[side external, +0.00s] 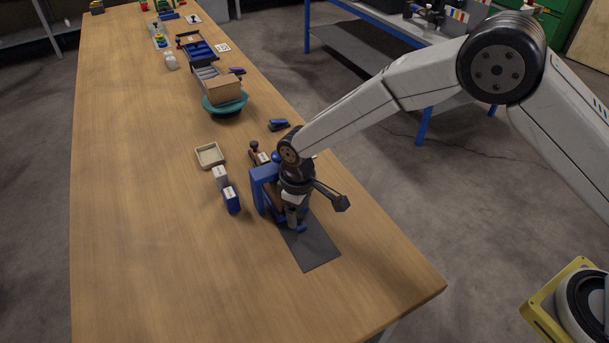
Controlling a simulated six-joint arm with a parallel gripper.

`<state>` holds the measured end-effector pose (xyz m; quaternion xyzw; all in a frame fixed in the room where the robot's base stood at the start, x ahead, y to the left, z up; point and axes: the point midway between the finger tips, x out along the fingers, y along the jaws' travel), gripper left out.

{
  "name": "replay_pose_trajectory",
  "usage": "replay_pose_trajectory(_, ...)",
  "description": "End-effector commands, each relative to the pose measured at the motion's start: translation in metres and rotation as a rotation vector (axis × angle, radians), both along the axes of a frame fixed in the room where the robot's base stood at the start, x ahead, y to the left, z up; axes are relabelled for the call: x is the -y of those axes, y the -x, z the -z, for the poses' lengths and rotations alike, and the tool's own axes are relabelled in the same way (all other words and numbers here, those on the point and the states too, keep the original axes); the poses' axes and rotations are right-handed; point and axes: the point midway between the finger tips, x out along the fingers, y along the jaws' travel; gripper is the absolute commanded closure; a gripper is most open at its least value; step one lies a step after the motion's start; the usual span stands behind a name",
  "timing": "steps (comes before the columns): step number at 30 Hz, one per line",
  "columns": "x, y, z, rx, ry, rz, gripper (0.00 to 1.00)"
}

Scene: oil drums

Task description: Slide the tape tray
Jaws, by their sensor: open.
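No thing here is clearly marked as the tape tray. A shallow beige square tray (209,156) lies empty on the table, left of my arm. A blue frame-like piece (262,188) stands directly beside my gripper (293,222). My gripper points down over the near part of the table and is open. Its wrist hides part of the blue piece and whatever is between the fingers. I cannot tell whether the fingers touch the blue piece. A dark grey mat (316,250) lies flat under and in front of the gripper.
A white box (220,176) and a blue box (232,199) stand left of the blue piece. A blue stapler (278,125) lies behind. A cardboard box (224,89) sits on a teal round stand (225,106). The table (150,240) is clear at the left and front.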

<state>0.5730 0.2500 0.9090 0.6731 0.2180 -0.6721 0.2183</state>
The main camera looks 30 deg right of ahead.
Motion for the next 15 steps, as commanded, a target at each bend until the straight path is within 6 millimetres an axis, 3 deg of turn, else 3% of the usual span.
replay_pose_trajectory(9, -0.0001, -0.0002, 0.0019, 0.001, -0.001, 0.0, 0.28)
replay_pose_trajectory(15, -0.0001, -0.0001, 0.0019, 0.001, -0.001, 0.0, 0.92)
